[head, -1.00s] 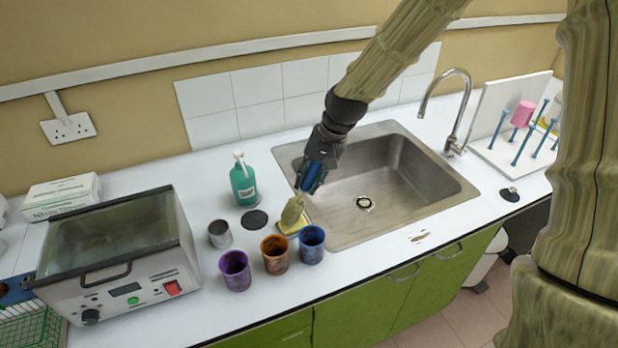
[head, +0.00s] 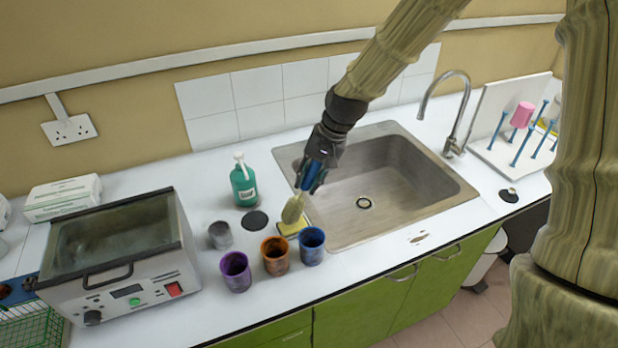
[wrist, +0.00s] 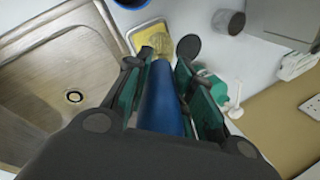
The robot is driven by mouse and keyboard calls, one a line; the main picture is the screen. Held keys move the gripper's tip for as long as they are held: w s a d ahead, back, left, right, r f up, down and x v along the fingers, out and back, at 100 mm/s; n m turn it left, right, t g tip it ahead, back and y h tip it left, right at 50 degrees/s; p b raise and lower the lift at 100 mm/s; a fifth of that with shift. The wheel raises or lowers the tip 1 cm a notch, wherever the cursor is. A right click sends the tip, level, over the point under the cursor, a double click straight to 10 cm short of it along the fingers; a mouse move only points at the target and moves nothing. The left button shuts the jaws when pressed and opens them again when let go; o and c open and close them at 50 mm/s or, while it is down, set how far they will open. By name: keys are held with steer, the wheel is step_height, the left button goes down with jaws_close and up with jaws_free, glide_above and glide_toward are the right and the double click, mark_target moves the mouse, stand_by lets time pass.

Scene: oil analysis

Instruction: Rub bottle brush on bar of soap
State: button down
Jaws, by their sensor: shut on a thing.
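My gripper (head: 310,178) is shut on the blue handle of the bottle brush, left of the sink's middle. The bottle brush (head: 294,207) points down, its pale yellowish bristle head at or just above the yellow bar of soap (head: 287,229). I cannot tell for sure whether they touch. In the wrist view the blue handle (wrist: 162,105) lies between the fingers, and the bristles overlap the soap (wrist: 150,36), which sits in a shallow light dish.
The sink (head: 390,185) is right of the soap. Blue (head: 311,246), orange (head: 275,256) and purple (head: 236,272) cups stand in front, with a grey cup (head: 220,235) to the left. A green soap bottle (head: 244,182) stands behind; a peg rack (head: 515,140) is far right.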

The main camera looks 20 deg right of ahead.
steer(key=shift+r+p, duration=2.45)
steer(key=shift+r, duration=0.65)
